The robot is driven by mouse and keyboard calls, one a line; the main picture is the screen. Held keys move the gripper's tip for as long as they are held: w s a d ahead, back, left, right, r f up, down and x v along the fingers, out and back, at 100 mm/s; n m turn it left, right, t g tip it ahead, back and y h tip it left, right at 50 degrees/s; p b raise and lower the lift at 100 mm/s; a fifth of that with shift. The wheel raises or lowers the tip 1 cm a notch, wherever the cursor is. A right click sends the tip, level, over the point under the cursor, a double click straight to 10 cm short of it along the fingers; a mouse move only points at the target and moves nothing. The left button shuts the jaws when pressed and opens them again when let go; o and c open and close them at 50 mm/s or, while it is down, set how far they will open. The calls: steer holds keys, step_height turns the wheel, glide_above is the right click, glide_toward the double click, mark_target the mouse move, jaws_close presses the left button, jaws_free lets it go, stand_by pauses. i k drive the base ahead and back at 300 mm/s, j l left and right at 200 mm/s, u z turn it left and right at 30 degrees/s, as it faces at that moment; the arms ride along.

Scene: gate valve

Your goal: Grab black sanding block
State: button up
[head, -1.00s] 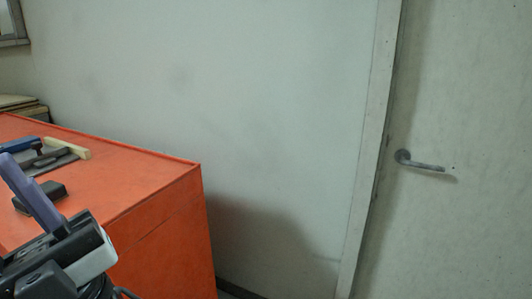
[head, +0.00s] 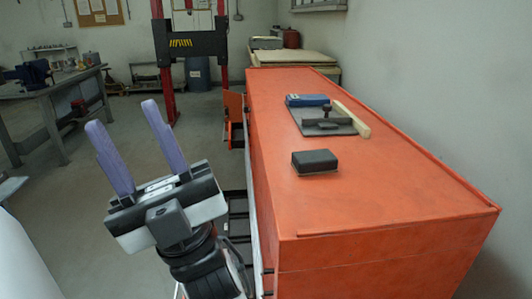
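The black sanding block (head: 315,161) lies flat on the top of the orange cabinet (head: 370,200), near its left edge. It is a small dark rectangular block with a slightly lighter underside. My gripper (head: 128,140) is in the lower left of the head view, left of the cabinet and apart from the block. Its two purple fingers point up and stand well apart. It is open, with nothing between the fingers.
Behind the block, a dark flat board with a black-handled tool (head: 328,122), a blue item (head: 307,100) and a pale wooden strip (head: 351,119) lie on the cabinet. A wall runs along the right. A grey workbench (head: 60,100) and red lift posts stand beyond open floor.

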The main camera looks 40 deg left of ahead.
mark_target(318, 162)
steer(key=i+u, duration=0.15)
steer(key=u, duration=0.25)
steer(key=i+l+u, duration=0.1)
steer(key=u, duration=0.3)
steer(key=i+l+u, duration=0.1)
steer(key=u, duration=0.35)
steer(key=i+l+u, duration=0.15)
steer(key=u, duration=0.2)
steer(key=i+l+u, duration=0.15)
steer(key=l+u, duration=0.15)
